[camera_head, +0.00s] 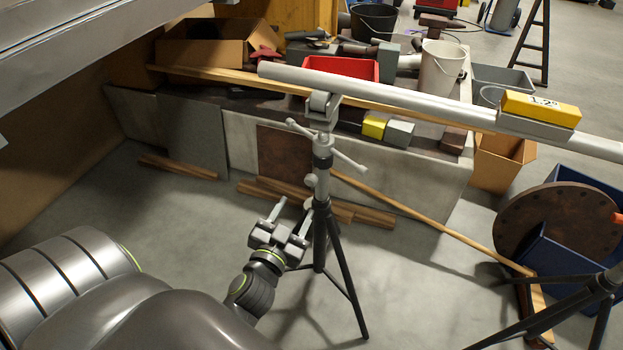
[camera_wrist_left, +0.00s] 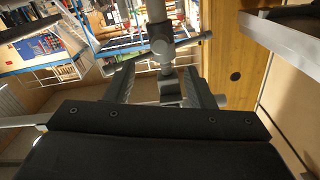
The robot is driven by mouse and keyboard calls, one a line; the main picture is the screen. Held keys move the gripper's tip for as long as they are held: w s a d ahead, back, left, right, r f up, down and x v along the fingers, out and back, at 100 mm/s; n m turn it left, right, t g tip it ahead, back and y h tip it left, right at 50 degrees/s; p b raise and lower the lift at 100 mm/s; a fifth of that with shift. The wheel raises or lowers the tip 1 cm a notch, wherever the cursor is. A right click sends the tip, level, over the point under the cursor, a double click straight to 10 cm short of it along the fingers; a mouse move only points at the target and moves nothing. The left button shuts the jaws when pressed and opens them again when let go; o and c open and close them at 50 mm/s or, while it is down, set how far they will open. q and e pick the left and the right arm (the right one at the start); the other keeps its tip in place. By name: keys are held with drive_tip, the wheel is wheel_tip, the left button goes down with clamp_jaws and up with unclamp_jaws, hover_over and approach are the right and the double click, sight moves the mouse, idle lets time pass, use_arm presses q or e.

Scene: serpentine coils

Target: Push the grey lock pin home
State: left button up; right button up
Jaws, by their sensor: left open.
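A tripod stand (camera_head: 322,170) stands upright and carries a long grey pipe (camera_head: 400,94) on its roller head. A small grey knob (camera_head: 310,180) sticks out from the left side of its column, below the T-handle; it looks like the lock pin, but how deep it sits I cannot tell. My left gripper (camera_head: 291,211) is open and empty, just left of the column and a little below the knob. In the left wrist view, the column (camera_wrist_left: 158,35) rises beyond my spread fingers (camera_wrist_left: 163,85). A grey part of the stand (camera_wrist_left: 169,90) shows between them. My right gripper is not in view.
A second tripod (camera_head: 598,287) stands at the lower right, near a rusty flange (camera_head: 556,226). A yellow level (camera_head: 541,108) sits on the pipe. Timber strips (camera_head: 270,193) lie behind the stand, before a cluttered bench (camera_head: 430,173). The floor around my gripper is mostly clear.

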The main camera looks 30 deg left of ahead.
sight(309, 183)
use_arm(q)
drive_tip(key=x, duration=1)
drive_tip(key=shift+w+a+p, duration=0.15)
drive_tip(key=shift+w+p, duration=0.15)
clamp_jaws()
